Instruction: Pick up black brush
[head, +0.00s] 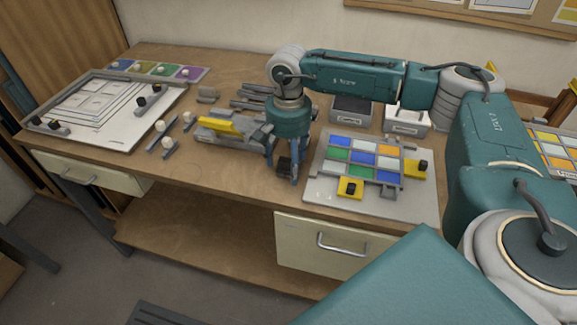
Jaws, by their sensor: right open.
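My right gripper (283,172) points down over the front middle of the desk, just left of the colored glass panel. Its jaws are open. A small dark block (284,165) shows between its fingers; it may be the black brush, but the fingers cover part of it and I cannot tell whether it touches them. No other thing is clearly a black brush. My left gripper is not in view.
The panel of colored glass squares (361,155) lies right of my gripper, with black-knobbed yellow blocks (350,188) at its edge. A grey tool with a yellow bar (218,125) lies left. Behind stand a dark box (351,111) and white box (407,120). A framed drawing board (112,130) lies far left.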

